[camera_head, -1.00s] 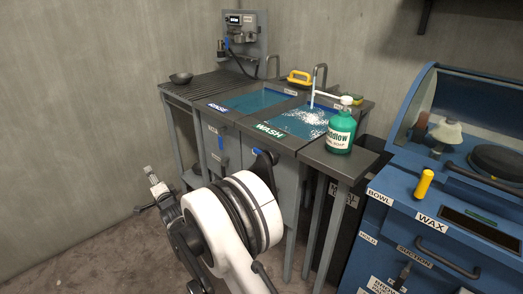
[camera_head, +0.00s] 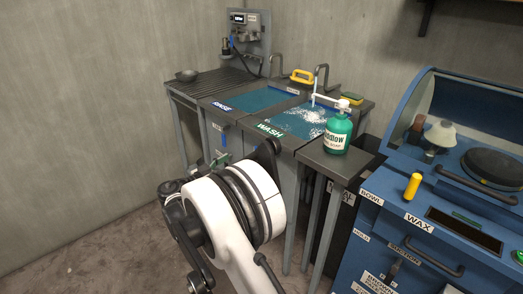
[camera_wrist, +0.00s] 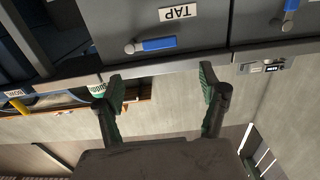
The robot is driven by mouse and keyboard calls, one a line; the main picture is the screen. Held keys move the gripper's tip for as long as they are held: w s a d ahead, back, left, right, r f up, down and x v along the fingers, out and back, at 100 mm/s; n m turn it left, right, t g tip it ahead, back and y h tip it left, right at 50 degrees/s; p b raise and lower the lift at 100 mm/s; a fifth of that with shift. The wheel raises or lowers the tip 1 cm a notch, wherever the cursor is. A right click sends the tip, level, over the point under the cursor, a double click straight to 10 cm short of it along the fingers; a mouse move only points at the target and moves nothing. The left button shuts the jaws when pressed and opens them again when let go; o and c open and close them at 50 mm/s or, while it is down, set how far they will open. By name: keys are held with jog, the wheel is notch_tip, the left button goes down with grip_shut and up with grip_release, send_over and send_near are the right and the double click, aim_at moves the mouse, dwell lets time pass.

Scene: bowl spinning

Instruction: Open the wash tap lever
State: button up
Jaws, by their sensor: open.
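A second blue lever (camera_wrist: 290,6) shows at the top right edge. I cannot tell from this view which one belongs to the wash basin. My gripper (camera_wrist: 160,92) is open and empty, its two green-padded fingers apart, with the first lever beyond them and no contact visible. In the head view the wash basin (camera_head: 302,124) holds foamy water, and my arm hides much of the panel below it.
The rinse basin (camera_head: 258,100) lies left of the wash basin. The blue wax machine (camera_head: 440,200) fills the right. Open floor lies at left.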

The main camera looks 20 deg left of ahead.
aim_at(260, 151)
jog(key=b+x, duration=0.2)
jog(key=x, duration=1.1)
jog(key=shift+w+d, duration=0.2)
jog(key=shift+w, duration=0.1)
jog(key=c, duration=1.7)
jog(key=shift+d+f, duration=0.1)
jog(key=shift+c, duration=0.2)
